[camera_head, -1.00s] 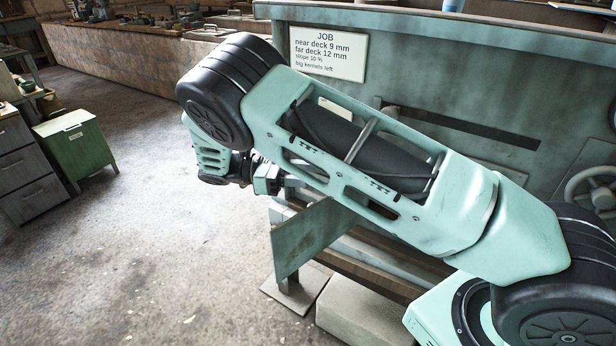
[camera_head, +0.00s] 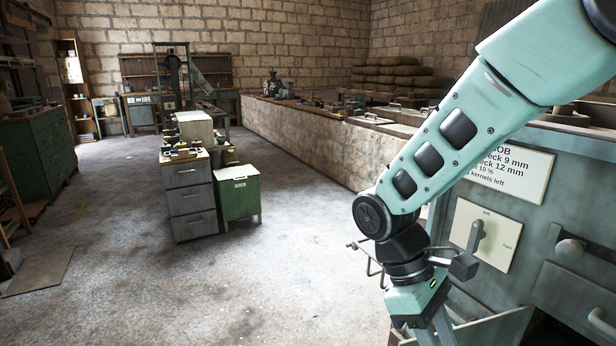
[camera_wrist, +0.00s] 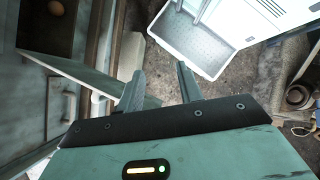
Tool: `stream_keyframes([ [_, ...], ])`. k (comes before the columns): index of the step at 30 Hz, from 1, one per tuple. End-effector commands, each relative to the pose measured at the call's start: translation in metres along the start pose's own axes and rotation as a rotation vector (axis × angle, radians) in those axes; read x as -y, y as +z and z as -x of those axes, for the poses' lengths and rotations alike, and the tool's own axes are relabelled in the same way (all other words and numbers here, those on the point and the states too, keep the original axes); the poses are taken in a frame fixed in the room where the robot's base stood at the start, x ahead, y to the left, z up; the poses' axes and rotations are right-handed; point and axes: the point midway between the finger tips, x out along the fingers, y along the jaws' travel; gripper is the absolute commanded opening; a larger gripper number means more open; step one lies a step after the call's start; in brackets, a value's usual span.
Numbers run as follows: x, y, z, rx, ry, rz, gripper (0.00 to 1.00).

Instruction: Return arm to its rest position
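My arm reaches in from the upper right in the head view and bends down at the elbow beside the green machine (camera_head: 540,225). My gripper (camera_wrist: 159,72) points downward and shows at the bottom of the head view, where its end is cut off by the frame edge. In the wrist view its two grey fingers stand apart with nothing between them. They are over the floor beside the machine's front. I cannot tell the exact height or whether anything touches.
A lever panel (camera_head: 485,235) and a job sign (camera_head: 508,172), partly covered by my arm, are on the machine. A green cabinet (camera_head: 238,195) and a grey drawer unit (camera_head: 188,200) stand left. A long stone counter (camera_head: 310,140) runs behind. The floor (camera_head: 200,290) between is clear.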

Motion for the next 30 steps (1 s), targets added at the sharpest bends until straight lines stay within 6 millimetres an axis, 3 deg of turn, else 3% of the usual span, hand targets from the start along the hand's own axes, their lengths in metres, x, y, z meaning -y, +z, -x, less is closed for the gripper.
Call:
stream_keyframes([
  [1,0.018,0.007,0.004,-0.081,-0.004,-0.010,0.36],
  [6,0.067,0.023,0.007,-0.313,-0.014,-0.064,0.36],
  [12,0.101,0.039,0.003,-0.496,-0.013,-0.124,0.36],
  [18,0.120,0.054,-0.003,-0.640,-0.003,-0.183,0.36],
  [30,0.127,0.103,0.077,-0.627,-0.008,-0.179,0.36],
])
